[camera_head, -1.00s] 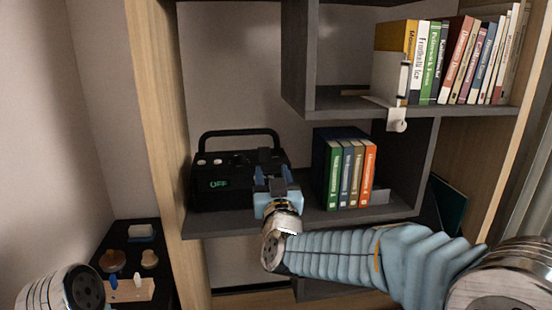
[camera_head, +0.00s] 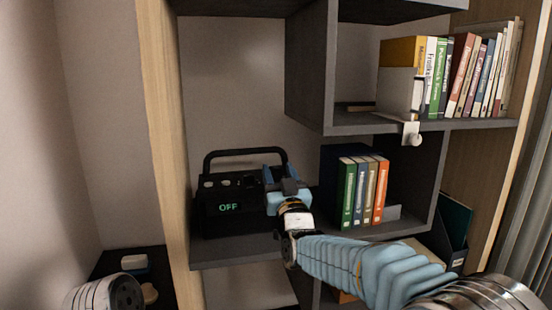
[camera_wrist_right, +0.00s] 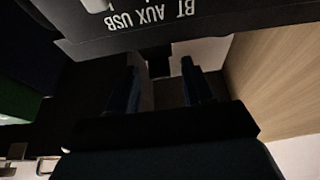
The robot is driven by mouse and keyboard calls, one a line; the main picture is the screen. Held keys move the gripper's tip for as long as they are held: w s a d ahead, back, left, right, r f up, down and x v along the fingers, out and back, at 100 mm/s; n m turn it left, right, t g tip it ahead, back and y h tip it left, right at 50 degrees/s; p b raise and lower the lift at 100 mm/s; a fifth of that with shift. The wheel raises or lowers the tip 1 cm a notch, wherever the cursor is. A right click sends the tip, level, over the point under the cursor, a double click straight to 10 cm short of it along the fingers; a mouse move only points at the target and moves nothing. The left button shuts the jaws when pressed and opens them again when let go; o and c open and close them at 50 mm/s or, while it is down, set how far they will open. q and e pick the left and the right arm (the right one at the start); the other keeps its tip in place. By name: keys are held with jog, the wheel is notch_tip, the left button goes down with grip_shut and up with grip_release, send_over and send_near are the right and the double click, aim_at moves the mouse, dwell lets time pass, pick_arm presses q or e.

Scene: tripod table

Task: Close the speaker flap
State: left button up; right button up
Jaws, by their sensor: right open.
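The speaker (camera_head: 222,222) is a black box with a carry handle, knobs on top and a green "OFF" display. It stands on the shelf in the head view. In the right wrist view its panel (camera_wrist_right: 150,22) shows the upside-down letters "BT AUX USB". My right gripper (camera_head: 284,178) is at the speaker's right end and covers part of it. Its two blue fingers are apart in the right wrist view (camera_wrist_right: 160,88), with nothing visibly held between them. I cannot make out the flap or its angle; the gripper hides that end. My left gripper is out of view.
Upright books (camera_head: 362,190) stand just right of my right gripper on the same shelf. A shelf divider (camera_head: 312,75) rises above it. More books (camera_head: 465,75) fill the upper right shelf. A wooden side panel (camera_head: 165,140) bounds the speaker's left.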

aim_at(278, 168)
jog(key=x, duration=0.4)
jog(key=shift+w+p, duration=0.1)
jog(key=shift+p, duration=0.3)
jog(key=c, duration=0.8)
jog(key=shift+w+a+r+g+p, duration=0.1)
jog(key=shift+w+r+g+p, duration=0.1)
jog(key=shift+g+p, duration=0.4)
jog(key=g+p, duration=0.1)
jog(key=p, duration=0.1)
jog(key=w+g+h+p, duration=0.1)
jog(key=p, duration=0.2)
jog(key=shift+a+f, duration=0.1)
jog(key=shift+a, duration=0.1)
jog(key=shift+w+a+f+g+h+p, duration=0.1)
jog(key=shift+w+f+g+h+p, duration=0.2)
jog(key=shift+g+p, duration=0.4)
jog(key=shift+w+f+g+h, duration=0.15)
jog(key=shift+f+g+h, duration=0.15)
jog(key=shift+f+g, duration=0.5)
jog(key=shift+r+g, duration=0.2)
jog(key=shift+g, duration=0.1)
